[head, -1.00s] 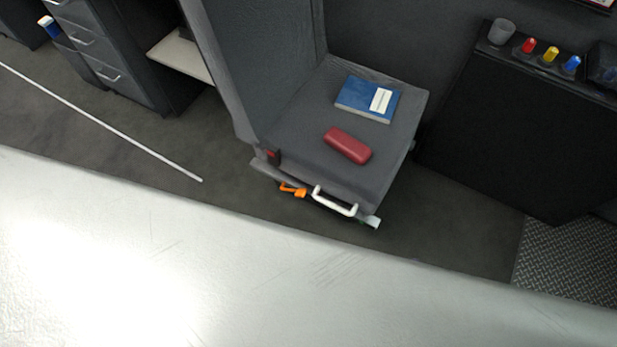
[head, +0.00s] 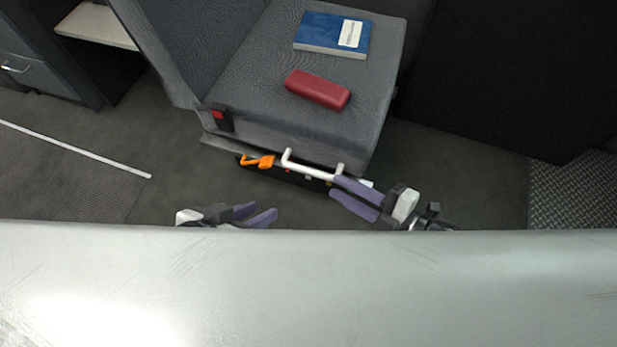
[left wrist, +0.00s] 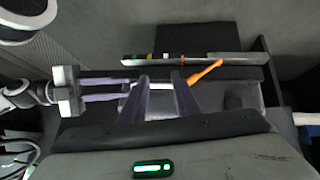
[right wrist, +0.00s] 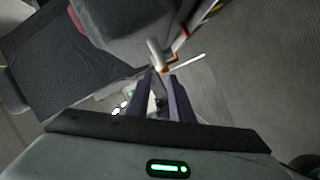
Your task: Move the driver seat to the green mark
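The grey driver seat (head: 290,70) fills the upper middle of the head view. A white bar handle (head: 310,169) runs along its front lower edge, with an orange lever (head: 258,161) left of it. My left gripper (head: 275,214) is open and empty, below the lever. My right gripper (head: 333,185) is open near the handle's right end; I cannot tell whether it touches. The handle end (right wrist: 155,52) shows beyond its fingertips in the right wrist view.
A blue book (head: 333,36) and a red case (head: 318,90) lie on the seat cushion. A pale, broad surface (head: 300,290) crosses the bottom foreground. A dark cabinet (head: 500,70) stands at right. Open floor (head: 130,195) with a white line lies at left.

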